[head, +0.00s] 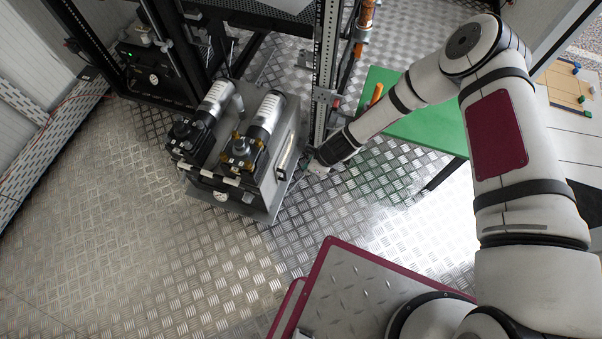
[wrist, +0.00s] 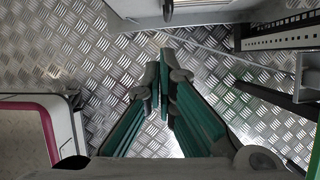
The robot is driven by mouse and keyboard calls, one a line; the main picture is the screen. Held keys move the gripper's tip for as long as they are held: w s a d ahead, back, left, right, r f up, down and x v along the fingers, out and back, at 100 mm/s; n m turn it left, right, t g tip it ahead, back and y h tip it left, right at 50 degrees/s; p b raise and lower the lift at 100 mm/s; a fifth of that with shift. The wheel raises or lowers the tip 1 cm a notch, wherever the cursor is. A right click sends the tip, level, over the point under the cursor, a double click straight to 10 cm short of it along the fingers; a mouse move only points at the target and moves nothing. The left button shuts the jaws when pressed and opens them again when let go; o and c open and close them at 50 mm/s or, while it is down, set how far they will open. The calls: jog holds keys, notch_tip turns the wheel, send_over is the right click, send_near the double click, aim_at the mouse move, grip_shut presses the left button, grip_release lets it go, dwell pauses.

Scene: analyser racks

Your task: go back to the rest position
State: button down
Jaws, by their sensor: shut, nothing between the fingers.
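My gripper (wrist: 163,75) shows in the wrist view with its green-padded fingers shut at the tips and nothing between them. Bare metal floor lies below the fingertips. In the head view my arm reaches down to the left, and the gripper end (head: 317,168) is small and close to the right side of a pump unit (head: 268,192). I cannot tell from that view whether it touches the unit.
The pump unit carries two silver cylinders and stands on the tread-plate floor (head: 130,220). A green tabletop (head: 425,125) is to the right, under my forearm. The floor at left is clear.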

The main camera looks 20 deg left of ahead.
jog(key=shift+p+v, duration=0.5)
jog(key=shift+v, duration=0.75)
